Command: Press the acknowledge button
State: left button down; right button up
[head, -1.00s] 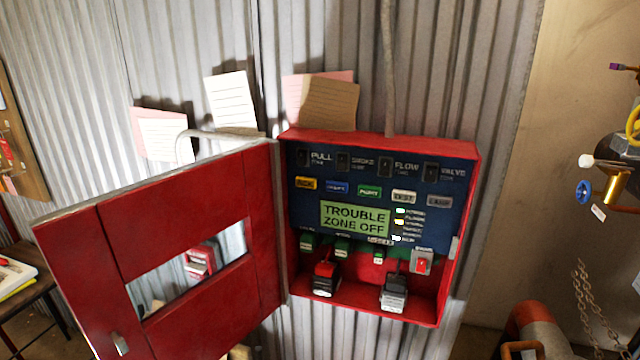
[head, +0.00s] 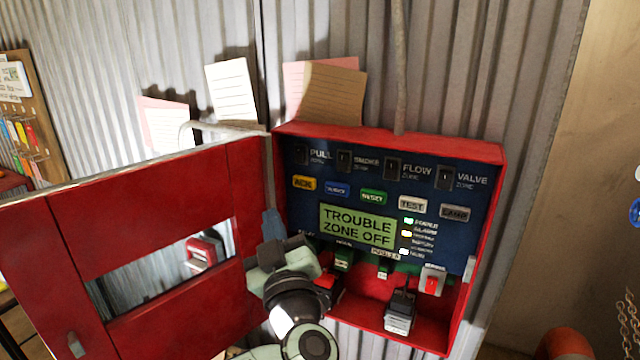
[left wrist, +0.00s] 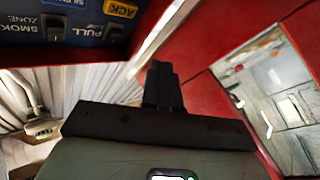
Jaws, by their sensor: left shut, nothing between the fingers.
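The acknowledge button is the yellow button (head: 303,183) at the left end of the button row on the blue panel (head: 440,235). Its "ACK" label is legible on the button in the left wrist view (left wrist: 121,8), at the top edge. My left gripper (head: 271,222) is shut and empty. In the head view its tip is below and left of the button, near the cabinet's left edge by the door hinge. In the left wrist view its fingers (left wrist: 162,82) point up the picture, apart from the button. My right gripper is in neither view.
The red cabinet door (head: 140,240) stands open to the left, close beside my left gripper. The green display (head: 357,226) reads "TROUBLE ZONE OFF". Batteries (head: 400,310) sit in the cabinet's bottom. Paper notes (head: 232,95) hang on the corrugated wall above.

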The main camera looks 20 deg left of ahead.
aim_at(304, 182)
pick_arm(q)
jog(key=shift+s+a+r+n+y, duration=0.15)
jog(key=shift+s+r+n, duration=0.1)
jog(key=shift+r, duration=0.2)
jog(key=shift+s+a+r+n+y, duration=0.15)
jog(key=shift+s+r, duration=0.1)
jog(key=shift+r, duration=0.15)
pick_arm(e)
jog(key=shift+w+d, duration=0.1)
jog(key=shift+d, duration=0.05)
pick_arm(q)
jog(key=shift+d, duration=0.1)
jog(key=shift+w+d+p, duration=0.2)
jog(key=shift+w+p, duration=0.5)
jog(key=shift+w, duration=0.75)
jog(key=shift+w+d+p, duration=0.25)
jog(key=shift+w+p, duration=0.5)
jog(key=shift+w, duration=0.75)
jog(key=shift+w+d+p, duration=0.2)
jog(key=shift+w+p, duration=0.5)
jog(key=shift+w, duration=0.75)
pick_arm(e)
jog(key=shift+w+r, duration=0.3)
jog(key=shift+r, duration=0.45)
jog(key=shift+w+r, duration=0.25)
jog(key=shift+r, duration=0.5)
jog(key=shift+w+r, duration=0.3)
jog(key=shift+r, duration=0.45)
pick_arm(q)
jog(key=shift+w, duration=0.1)
